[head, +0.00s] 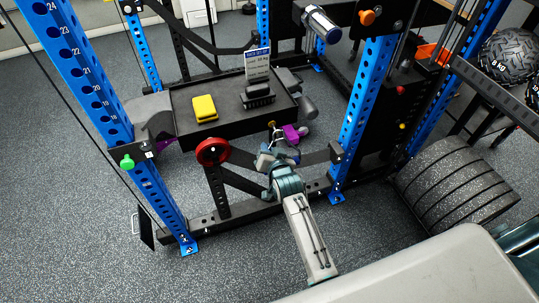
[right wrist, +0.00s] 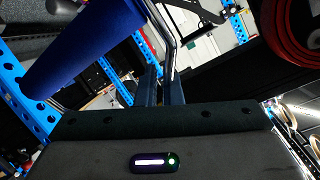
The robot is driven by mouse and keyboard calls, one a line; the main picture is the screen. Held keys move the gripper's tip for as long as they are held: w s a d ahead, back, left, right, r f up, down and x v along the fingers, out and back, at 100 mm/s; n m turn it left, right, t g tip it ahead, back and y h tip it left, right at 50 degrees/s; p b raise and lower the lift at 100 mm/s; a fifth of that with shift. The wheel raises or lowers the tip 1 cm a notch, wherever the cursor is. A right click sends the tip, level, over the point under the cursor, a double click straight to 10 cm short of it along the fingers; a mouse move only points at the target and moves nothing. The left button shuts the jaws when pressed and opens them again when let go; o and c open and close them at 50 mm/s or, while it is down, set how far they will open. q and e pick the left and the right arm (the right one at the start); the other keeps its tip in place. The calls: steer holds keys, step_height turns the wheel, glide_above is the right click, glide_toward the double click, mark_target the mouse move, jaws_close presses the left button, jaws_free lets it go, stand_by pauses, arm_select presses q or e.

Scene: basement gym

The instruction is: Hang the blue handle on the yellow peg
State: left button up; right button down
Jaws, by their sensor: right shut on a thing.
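My right gripper (head: 277,154) is in front of the black bench-like platform, low between the blue rack posts. In the right wrist view its fingers (right wrist: 160,86) are shut on the thin metal frame of the blue handle. The handle's thick blue grip (right wrist: 82,48) shows large at the upper left, tilted. In the head view the handle is small and mostly hidden at my gripper. A small yellow peg (head: 402,126) shows on the dark rack part at the right, apart from the gripper and below a red one (head: 401,90). My left gripper is not in view.
The black platform (head: 180,104) bears a yellow block (head: 204,108) and a sign. A red ring (head: 212,150) is left of my gripper, and a purple thing (head: 291,134) is close behind it. A blue post (head: 362,110) stands between my gripper and the yellow peg. Large weight plates (head: 455,185) stand at right.

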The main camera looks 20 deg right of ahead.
arm_select(q)
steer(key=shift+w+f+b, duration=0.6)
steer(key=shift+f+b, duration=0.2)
steer(key=shift+b, duration=0.3)
arm_select(e)
steer(key=x, duration=0.4)
steer(key=shift+w+a+r, duration=0.1)
steer(key=shift+w+a, duration=0.05)
steer(key=shift+w, duration=0.05)
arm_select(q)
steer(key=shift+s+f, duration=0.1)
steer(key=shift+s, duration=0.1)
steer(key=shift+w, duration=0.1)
arm_select(e)
steer(key=c, duration=1.5)
jaws_free()
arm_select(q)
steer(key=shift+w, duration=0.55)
